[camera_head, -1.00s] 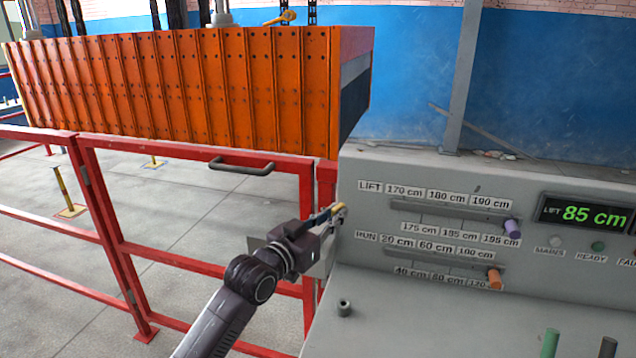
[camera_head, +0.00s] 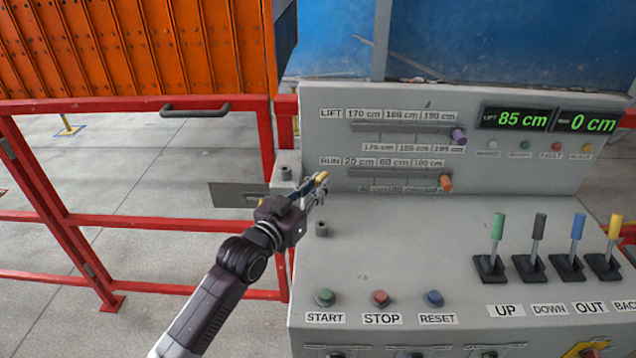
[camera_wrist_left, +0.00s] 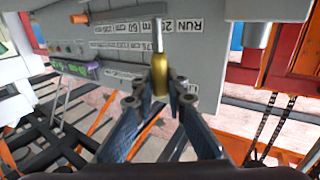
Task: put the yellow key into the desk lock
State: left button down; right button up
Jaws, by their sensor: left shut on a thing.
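The yellow key (camera_head: 321,177) is in the fingertips of my left gripper (camera_head: 318,188), left of the desk's slider panel. In the left wrist view the key's yellow body (camera_wrist_left: 160,78) stands between the shut fingers (camera_wrist_left: 160,103), and its thin grey shaft points away from the gripper. A short grey cylinder with a dark top, which looks like the desk lock (camera_head: 321,229), stands on the left part of the desk top. The key is above it in the picture and apart from it. My right gripper is not in view.
The grey desk (camera_head: 400,260) carries START, STOP and RESET buttons (camera_head: 381,298) and several levers (camera_head: 535,247). A second grey cylinder (camera_head: 286,173) stands by the red gate (camera_head: 165,219). The orange panel mould (camera_head: 130,50) is behind. The desk top around the lock is clear.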

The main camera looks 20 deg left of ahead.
aim_at(321, 200)
pick_arm(q)
jog(key=shift+s+f+b, duration=0.1)
jog(key=shift+f+b, duration=0.4)
jog(key=shift+f, duration=0.05)
notch_tip(321, 200, down, 4)
jog(key=b, duration=0.2)
jog(key=shift+b, duration=0.3)
jog(key=shift+f, duration=0.35)
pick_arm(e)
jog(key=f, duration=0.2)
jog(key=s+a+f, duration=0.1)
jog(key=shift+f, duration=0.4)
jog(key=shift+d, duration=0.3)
pick_arm(q)
jog(key=shift+p, duration=0.4)
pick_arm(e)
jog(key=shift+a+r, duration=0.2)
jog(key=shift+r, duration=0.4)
pick_arm(q)
jog(key=shift+f+b, duration=1.35)
jog(key=shift+f, duration=0.65)
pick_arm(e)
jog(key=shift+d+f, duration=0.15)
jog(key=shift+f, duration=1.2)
